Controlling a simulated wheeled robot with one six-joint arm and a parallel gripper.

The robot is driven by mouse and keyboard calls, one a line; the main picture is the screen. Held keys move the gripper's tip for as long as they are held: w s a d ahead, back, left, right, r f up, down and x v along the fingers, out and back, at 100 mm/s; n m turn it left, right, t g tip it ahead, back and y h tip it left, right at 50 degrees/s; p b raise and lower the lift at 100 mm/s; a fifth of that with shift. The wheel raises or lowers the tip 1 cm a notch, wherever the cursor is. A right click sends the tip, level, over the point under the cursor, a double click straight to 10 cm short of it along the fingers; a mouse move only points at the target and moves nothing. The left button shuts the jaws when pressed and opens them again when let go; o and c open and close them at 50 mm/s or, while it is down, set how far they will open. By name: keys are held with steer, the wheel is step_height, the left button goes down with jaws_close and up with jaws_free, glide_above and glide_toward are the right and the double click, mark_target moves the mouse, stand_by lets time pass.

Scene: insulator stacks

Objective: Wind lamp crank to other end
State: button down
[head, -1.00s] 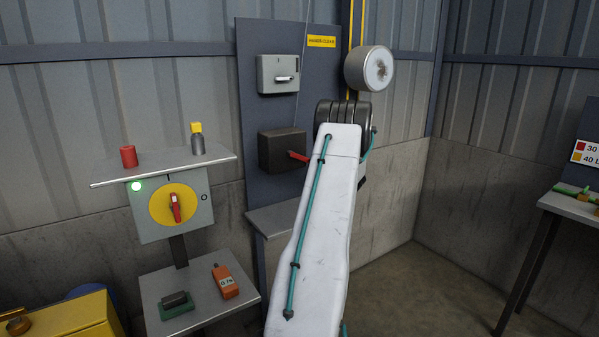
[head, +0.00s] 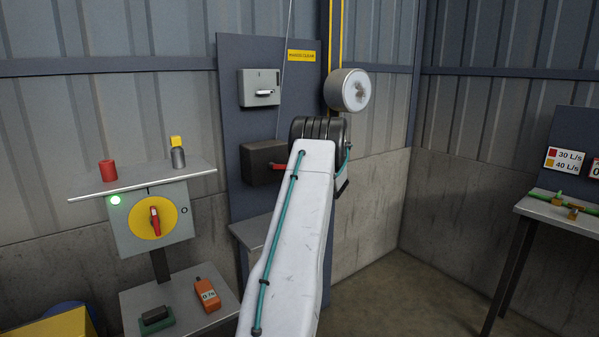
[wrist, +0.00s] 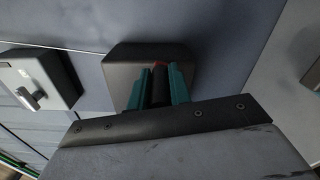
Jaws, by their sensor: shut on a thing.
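The crank housing is a dark box (head: 263,162) low on the blue-grey panel, with a thin cable running up from above it. Its red crank arm (head: 279,167) points right, and its outer end is hidden behind my arm in the head view. In the wrist view the housing (wrist: 122,66) stands just beyond my gripper (wrist: 157,88). The teal fingers are shut on the crank's dark grip, with a bit of red showing at its far end. My gripper is hidden in the head view. I cannot make out the lamp for sure.
A grey box with a lever (head: 259,88) sits above the housing, near a yellow sign (head: 301,56). At left are a yellow-and-red rotary switch (head: 153,212), a shelf (head: 130,183) and a lower table (head: 185,285). Another table (head: 530,207) stands at right.

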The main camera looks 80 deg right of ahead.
steer(key=c, duration=1.3)
jaws_free()
steer(key=shift+w+r, duration=0.1)
steer(key=shift+w, duration=0.1)
steer(key=shift+s+a, duration=0.1)
steer(key=shift+s, duration=0.05)
steer(key=v, duration=0.7)
steer(key=shift+s+a, duration=0.2)
steer(key=shift+w, duration=0.1)
